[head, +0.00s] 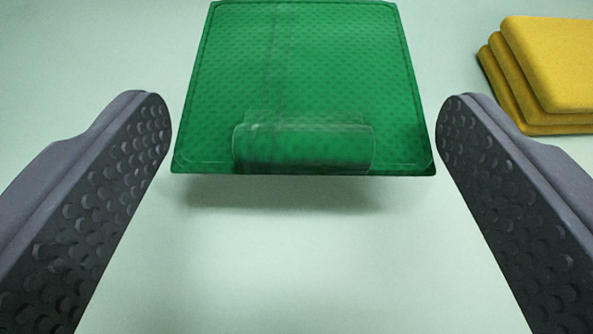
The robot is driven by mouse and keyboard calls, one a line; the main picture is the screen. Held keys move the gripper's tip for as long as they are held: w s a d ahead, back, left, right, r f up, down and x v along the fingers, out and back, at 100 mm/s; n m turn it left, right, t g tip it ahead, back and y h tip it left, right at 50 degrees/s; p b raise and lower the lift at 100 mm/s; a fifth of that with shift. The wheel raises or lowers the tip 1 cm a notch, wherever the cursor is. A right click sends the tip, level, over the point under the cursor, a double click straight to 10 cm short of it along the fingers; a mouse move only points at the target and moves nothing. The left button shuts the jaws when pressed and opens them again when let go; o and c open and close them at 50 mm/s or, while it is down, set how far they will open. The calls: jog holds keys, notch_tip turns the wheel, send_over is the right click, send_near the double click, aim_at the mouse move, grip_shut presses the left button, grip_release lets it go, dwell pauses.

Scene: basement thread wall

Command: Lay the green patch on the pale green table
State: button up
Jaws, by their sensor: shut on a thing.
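The green patch (310,75) is a flat, dimpled square with a raised flap or roll along its near edge. It sits between the two dark padded fingers of my gripper (304,125), which is shut on it by its left and right sides. A soft shadow falls on the pale green table (300,260) just below the near edge, so that edge is a little above the surface. The patch's far edge reaches the top of the picture, and its underside is hidden.
A stack of yellow folded cloths or pads (550,70) lies on the table at the upper right, apart from my right finger. The table is bare to the left (80,60) and in front of the patch.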

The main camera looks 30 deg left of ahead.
jog(key=shift+f, duration=0.5)
jog(key=shift+s+f, duration=0.1)
jog(key=shift+f, duration=0.5)
jog(key=o, duration=1)
jog(key=shift+f, duration=0.1)
jog(key=shift+c, duration=0.2)
jog(key=shift+d+f, duration=0.1)
jog(key=shift+r, duration=0.2)
jog(key=p+v, duration=0.1)
jog(key=v, duration=0.4)
jog(key=r+p+v, duration=0.1)
jog(key=p+v, duration=0.1)
jog(key=v, duration=0.3)
jog(key=shift+r, duration=0.1)
jog(key=shift+v, duration=0.9)
